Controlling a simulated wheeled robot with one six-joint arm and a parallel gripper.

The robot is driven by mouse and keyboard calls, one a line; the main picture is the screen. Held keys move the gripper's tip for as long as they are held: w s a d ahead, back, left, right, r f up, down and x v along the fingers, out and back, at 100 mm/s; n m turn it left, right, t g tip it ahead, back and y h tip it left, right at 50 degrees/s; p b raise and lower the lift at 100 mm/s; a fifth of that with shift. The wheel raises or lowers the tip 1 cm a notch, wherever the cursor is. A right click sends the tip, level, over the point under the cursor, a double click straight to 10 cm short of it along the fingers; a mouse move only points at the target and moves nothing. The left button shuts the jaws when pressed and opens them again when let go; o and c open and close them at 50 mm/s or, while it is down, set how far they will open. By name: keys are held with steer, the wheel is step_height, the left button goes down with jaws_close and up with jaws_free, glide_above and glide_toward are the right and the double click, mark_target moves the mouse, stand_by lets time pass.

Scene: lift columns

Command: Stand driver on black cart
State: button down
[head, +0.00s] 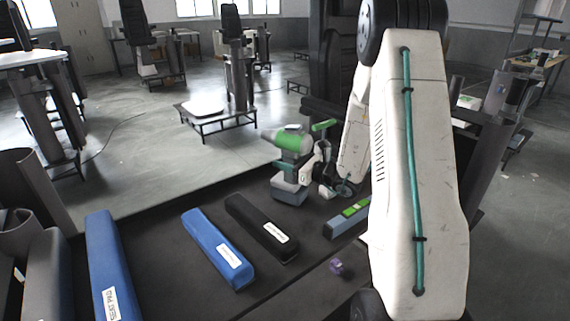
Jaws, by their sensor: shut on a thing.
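The driver (291,142) is green and blue-grey. It is upright, its green body on top and its blocky base low, over the far right part of a dark flat top (185,195), which may be the black cart. I cannot tell whether its base touches that top. My gripper (309,167) is at the right side of the driver's handle and is shut on it. The fingertips are small and partly hidden. My white arm covers the right part of the view.
A low stand with a white top (203,106) is on the open floor behind.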

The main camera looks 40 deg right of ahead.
steer(key=shift+f, duration=0.3)
steer(key=c, duration=0.9)
jaws_free()
steer(key=shift+s+d+r, duration=0.1)
steer(key=shift+s+r, duration=0.05)
steer(key=shift+s, duration=0.1)
steer(key=v, duration=1.1)
steer(key=shift+s+d, duration=0.1)
steer(key=shift+s, duration=0.15)
